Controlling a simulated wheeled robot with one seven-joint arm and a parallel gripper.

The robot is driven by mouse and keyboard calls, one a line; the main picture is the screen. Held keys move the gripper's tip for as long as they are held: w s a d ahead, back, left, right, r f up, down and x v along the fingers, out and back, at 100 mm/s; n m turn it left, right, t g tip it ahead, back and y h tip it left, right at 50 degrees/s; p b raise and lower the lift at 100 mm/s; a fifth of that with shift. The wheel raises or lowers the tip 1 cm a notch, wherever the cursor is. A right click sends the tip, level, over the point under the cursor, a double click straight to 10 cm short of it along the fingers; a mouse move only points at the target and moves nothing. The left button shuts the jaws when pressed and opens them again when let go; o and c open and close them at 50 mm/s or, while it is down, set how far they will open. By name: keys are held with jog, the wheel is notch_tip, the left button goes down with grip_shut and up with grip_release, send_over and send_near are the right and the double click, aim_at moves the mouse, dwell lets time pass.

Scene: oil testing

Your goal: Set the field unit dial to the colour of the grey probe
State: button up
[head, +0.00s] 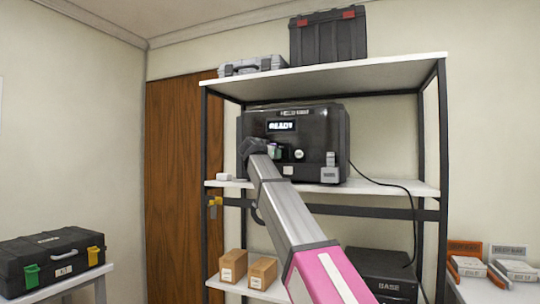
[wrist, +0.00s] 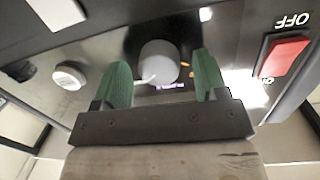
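The field unit (head: 322,130) is a black box on the middle shelf, its display (head: 281,126) reading READY. In the wrist view a round light-grey knob (wrist: 160,62) on its front panel lies between the green fingertips of my gripper (wrist: 163,80). The gripper is open, with a gap on each side of the knob. In the head view my gripper (head: 272,150) is at the panel below the display and hides the knob. I cannot tell the knob's setting. A grey piece (head: 329,168) is at the unit's lower right front; I cannot tell if it is the grey probe.
A smaller white knob (wrist: 68,75) and a red rocker switch (wrist: 287,55) marked OFF flank the grey knob. A cable (head: 385,184) hangs right of the unit. Boxes (head: 234,265) and a black BASE unit (head: 385,270) stand below. A toolbox (head: 52,259) is at left.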

jog(key=shift+s, duration=0.15)
jog(key=f+v, duration=0.1)
jog(key=v, duration=0.9)
jog(key=shift+s+r, duration=0.25)
jog(key=shift+r, duration=0.25)
jog(key=shift+a, duration=0.1)
